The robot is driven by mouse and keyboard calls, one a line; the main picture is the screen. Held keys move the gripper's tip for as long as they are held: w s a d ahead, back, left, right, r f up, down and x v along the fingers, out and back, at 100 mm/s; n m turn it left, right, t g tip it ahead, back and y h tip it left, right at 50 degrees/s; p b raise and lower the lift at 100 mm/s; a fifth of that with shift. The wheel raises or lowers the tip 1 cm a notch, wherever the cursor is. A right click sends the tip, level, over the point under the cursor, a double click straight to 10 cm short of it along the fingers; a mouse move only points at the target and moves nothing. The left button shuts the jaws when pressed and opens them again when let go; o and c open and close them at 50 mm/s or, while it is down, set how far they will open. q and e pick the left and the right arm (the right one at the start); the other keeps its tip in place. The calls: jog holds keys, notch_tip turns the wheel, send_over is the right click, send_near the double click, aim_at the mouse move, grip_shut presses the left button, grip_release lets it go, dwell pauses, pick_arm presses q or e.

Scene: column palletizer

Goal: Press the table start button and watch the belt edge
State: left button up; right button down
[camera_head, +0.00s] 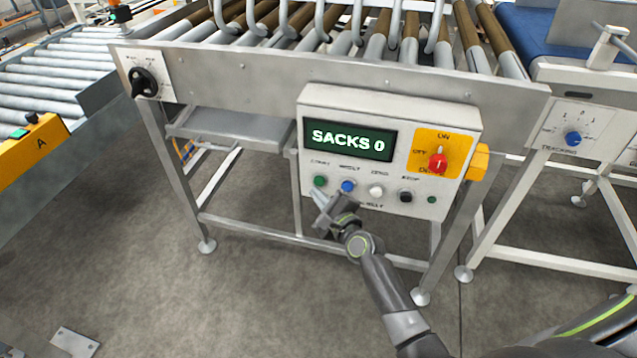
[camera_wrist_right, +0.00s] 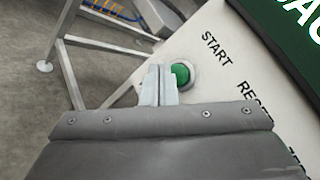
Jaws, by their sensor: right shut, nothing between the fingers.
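The green START button (camera_head: 320,181) is at the left of the button row on the white control box (camera_head: 290,125), which is fixed to the front of the roller table (camera_head: 330,75). The button also shows in the right wrist view (camera_wrist_right: 180,75), with the word START beside it. My right gripper (camera_head: 319,196) is shut and empty, just below the button. In the right wrist view its fingertips (camera_wrist_right: 159,72) are just left of the button; I cannot tell if they touch. The display (camera_head: 348,138) reads SACKS 0. The blue belt (camera_head: 545,35) is at the upper right. My left gripper is not in view.
Blue (camera_head: 347,186), white (camera_head: 376,191) and black (camera_head: 405,196) buttons continue the row. A red switch (camera_head: 437,163) sits on a yellow plate above. Metal hooks (camera_head: 320,22) stand over the rollers. Another roller conveyor (camera_head: 40,75) is at left.

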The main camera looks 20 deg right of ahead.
jog(key=shift+w+d, duration=0.25)
jog(key=shift+w, duration=0.1)
jog(key=shift+w+d, duration=0.3)
jog(key=shift+w, duration=0.1)
dwell(0.9)
dwell(0.4)
jog(key=shift+s+a, duration=0.55)
jog(key=shift+s, duration=0.2)
jog(key=shift+s+a+p, duration=0.25)
jog(key=shift+s+a, duration=0.45)
jog(key=shift+s, duration=0.35)
jog(key=shift+s+a+p, duration=0.2)
jog(key=shift+s+a, duration=0.5)
jog(key=shift+s, duration=0.35)
